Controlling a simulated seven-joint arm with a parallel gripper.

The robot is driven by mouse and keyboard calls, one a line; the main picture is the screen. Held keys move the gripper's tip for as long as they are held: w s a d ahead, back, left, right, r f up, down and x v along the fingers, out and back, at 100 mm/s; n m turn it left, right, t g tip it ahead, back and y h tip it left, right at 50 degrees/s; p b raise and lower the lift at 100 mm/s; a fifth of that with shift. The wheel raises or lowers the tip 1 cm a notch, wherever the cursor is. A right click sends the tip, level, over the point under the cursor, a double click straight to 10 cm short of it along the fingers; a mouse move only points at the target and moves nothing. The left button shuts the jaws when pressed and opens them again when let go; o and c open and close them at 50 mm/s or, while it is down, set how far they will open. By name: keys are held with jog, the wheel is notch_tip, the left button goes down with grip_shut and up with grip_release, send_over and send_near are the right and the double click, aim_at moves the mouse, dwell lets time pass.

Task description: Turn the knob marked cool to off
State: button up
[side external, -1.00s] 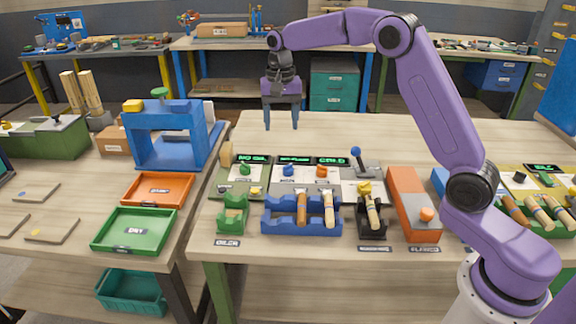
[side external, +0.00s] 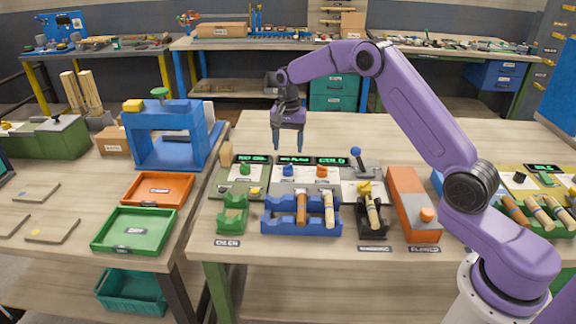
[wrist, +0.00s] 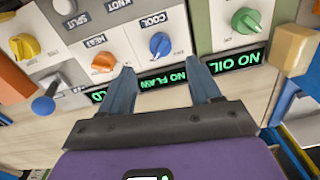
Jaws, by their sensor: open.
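My gripper (side external: 287,150) is open and empty, pointing down above the panel's back edge. In the wrist view my two fingers (wrist: 164,88) are spread apart, with the blue knob ahead of the gap and clear of both. Behind the knob, a display reads NO FLAW (wrist: 165,80).
An orange knob (wrist: 103,62) stands beside the blue one, and a green knob (wrist: 246,20) is on the neighbouring panel. A blue-tipped lever (side external: 356,152) stands to the right. A blue rack (side external: 275,222) with turned handles lies in front.

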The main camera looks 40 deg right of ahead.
aim_at(288, 165)
notch_tip(288, 165, down, 8)
dwell(0.4)
jog(key=c, duration=1)
